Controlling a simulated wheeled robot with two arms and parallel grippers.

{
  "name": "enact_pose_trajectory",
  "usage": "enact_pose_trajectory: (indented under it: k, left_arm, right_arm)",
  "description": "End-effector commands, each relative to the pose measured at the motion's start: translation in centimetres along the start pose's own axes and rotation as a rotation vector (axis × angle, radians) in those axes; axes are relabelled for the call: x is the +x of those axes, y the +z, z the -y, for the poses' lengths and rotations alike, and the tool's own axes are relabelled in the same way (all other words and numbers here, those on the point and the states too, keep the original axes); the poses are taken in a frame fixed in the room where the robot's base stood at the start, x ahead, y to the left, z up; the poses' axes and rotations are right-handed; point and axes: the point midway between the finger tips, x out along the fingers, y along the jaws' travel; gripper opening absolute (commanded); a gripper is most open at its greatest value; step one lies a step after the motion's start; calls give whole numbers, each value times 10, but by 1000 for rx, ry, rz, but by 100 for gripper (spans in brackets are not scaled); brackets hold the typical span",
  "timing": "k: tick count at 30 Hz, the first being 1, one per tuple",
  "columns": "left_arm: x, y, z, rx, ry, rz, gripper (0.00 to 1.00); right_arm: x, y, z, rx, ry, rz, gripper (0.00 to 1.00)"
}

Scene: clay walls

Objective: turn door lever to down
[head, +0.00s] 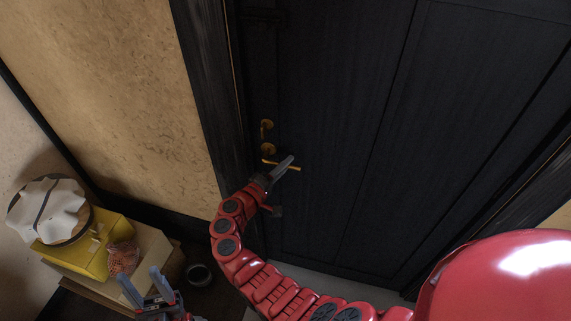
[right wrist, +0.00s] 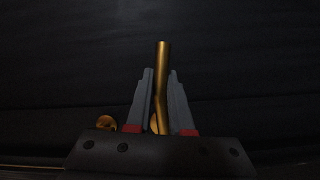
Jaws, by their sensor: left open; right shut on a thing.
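The brass door lever (head: 292,168) is on the black door (head: 340,110), near its left edge, and points to the right, close to level. My right gripper (head: 289,161) is at the lever. In the right wrist view the lever (right wrist: 162,75) runs between the two grey fingers of my right gripper (right wrist: 161,85), with its end past the fingertips. The fingers are shut on it. My left gripper (head: 147,288) is open and empty at the lower left, well away from the door.
A round brass fitting (head: 267,125) sits above the lever. At the lower left are a yellow box (head: 85,262), a round item with white cloth (head: 50,212) and a small dark pot (head: 198,274) on the floor. The clay wall (head: 120,100) is left of the door frame.

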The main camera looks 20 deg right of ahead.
Motion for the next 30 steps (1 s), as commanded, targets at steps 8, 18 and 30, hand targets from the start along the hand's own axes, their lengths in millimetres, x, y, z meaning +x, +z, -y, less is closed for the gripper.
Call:
enact_pose_trajectory:
  k: [8,18,30]
  left_arm:
    - [0,0,0,0,0,0,50]
    - [0,0,0,0,0,0,50]
    - [-7,1,0,0,0,0,50]
  right_arm:
    - [0,-1,-2,2,3,0,0]
    - [0,-1,-2,3,4,-1,0]
    - [0,-1,0,32,-6,1,0]
